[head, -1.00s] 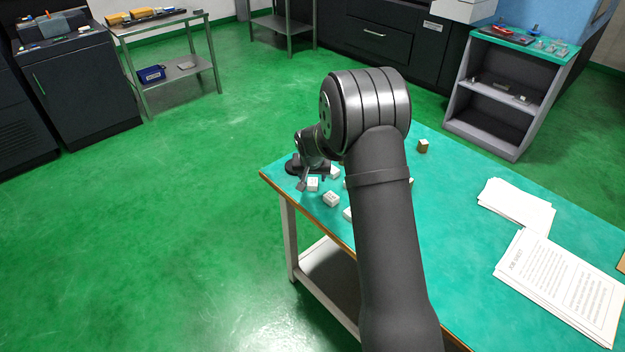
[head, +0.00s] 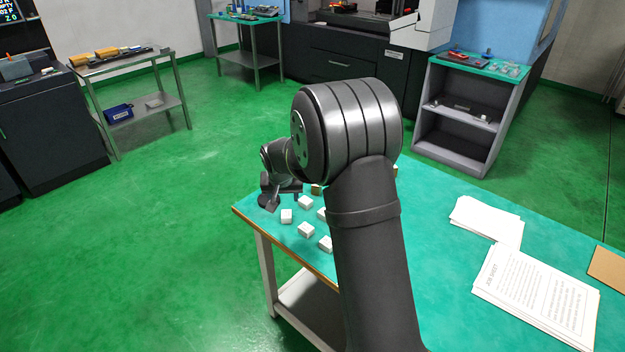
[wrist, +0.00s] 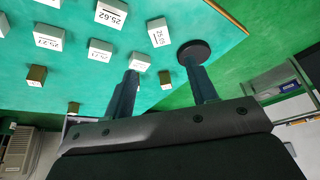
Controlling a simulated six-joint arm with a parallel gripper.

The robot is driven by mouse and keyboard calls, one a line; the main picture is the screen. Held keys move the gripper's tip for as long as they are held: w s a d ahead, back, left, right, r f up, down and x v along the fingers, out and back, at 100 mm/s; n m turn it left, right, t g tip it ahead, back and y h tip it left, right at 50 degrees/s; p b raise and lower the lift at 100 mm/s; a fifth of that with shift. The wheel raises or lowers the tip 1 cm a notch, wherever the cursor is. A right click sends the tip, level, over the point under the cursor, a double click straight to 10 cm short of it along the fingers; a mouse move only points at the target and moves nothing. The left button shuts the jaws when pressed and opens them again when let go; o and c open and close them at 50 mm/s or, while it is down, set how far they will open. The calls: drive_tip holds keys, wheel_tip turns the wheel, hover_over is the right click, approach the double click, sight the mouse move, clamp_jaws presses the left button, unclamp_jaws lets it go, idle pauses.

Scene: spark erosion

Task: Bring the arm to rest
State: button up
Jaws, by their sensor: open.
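My gripper (head: 281,198) hangs at the far left end of the green-topped table (head: 450,262) in the head view, partly behind my own arm. In the wrist view my gripper (wrist: 162,63) has its two fingers spread apart with nothing held between them. A dark round disc (wrist: 194,52) shows at the tip of the right finger; I cannot tell whether it touches. Small white blocks with printed numbers, such as one marked 25.62 (wrist: 112,12), lie on the table beyond the fingers. My arm hides part of the table.
Brown blocks (wrist: 36,75) lie among the white ones. Papers (head: 535,295) lie on the right of the table. A grey shelf unit (head: 462,118) stands behind it, and a metal cart (head: 130,105) stands at left. The green floor (head: 130,250) on the left is clear.

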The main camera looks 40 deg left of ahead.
sight(286, 214)
drive_tip(key=x, duration=1.2)
drive_tip(key=shift+f, duration=0.2)
drive_tip(key=shift+r, duration=0.2)
